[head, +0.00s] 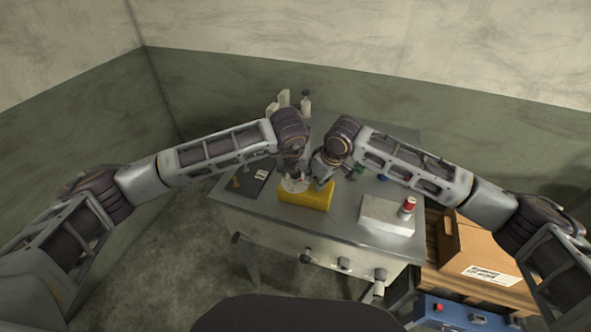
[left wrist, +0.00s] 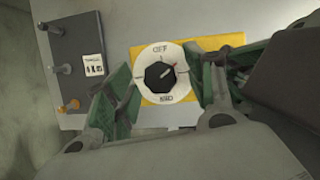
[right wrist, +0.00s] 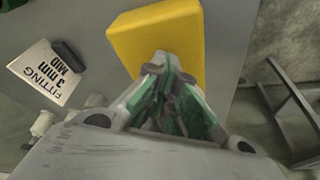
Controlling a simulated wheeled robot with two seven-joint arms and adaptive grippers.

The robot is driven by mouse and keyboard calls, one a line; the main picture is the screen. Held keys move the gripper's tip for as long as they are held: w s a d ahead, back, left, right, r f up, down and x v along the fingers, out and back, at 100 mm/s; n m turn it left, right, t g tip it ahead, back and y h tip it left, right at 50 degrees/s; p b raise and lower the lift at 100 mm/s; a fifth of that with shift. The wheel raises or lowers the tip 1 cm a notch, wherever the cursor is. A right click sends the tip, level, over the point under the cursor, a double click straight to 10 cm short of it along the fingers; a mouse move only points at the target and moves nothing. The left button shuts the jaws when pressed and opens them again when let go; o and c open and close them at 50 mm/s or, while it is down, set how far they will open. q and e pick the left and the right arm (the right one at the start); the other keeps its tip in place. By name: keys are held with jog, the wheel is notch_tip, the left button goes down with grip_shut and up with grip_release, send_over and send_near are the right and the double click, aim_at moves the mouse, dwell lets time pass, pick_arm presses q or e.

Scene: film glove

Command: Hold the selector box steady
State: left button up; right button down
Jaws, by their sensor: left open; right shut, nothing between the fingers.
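The yellow selector box (head: 308,198) stands near the front middle of the table. Its white dial (left wrist: 150,93) with a black knob (left wrist: 160,74) faces my left gripper, with OFF at the top and a pointer towards the upper right. My left gripper (left wrist: 164,68) is open, with its green fingers on either side of the dial; I cannot tell if they touch it. My right gripper (right wrist: 168,62) is shut and empty, its tips in front of or against the yellow box (right wrist: 160,32). In the head view the arms partly hide the box.
A dark panel with pegs (head: 251,179) lies left of the box. A light block (head: 386,214) with a red-capped item (head: 408,206) is at the right. Bottles (head: 305,103) stand at the back. A "FITTING 3 mm MID" card (right wrist: 45,75) lies beside the box.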

pick_arm(q)
jog(key=v, duration=0.8)
jog(key=shift+s+f, duration=0.1)
jog(key=shift+f, duration=0.05)
dwell(0.5)
jog(key=s+d+f+n+g+h, duration=0.2)
jog(key=s+g+h, duration=0.3)
jog(key=s+h, duration=0.15)
jog(key=s+d+f+n+g+h, duration=0.2)
jog(key=s+g+h, duration=0.25)
jog(key=s, duration=0.35)
jog(key=w+a+f+n+t+h, duration=0.1)
jog(key=w+a+n+t, duration=0.2)
jog(key=a+n+t, duration=0.2)
jog(key=w+a+f+n+t+h, duration=0.1)
jog(key=w+a+n+t, duration=0.3)
jog(key=n, duration=0.5)
jog(key=w+a+f+n+t+h, duration=0.1)
jog(key=w+a+f+n+t, duration=0.2)
jog(key=a+n+t, duration=0.2)
jog(key=shift+w+a+f+n+t+h, duration=0.15)
jog(key=shift+a+n+t, duration=0.1)
jog(key=shift+n, duration=0.5)
jog(key=shift+w+a+f+n+t+h, duration=0.1)
jog(key=shift+a+n+t+h, duration=0.1)
jog(key=shift+n, duration=0.55)
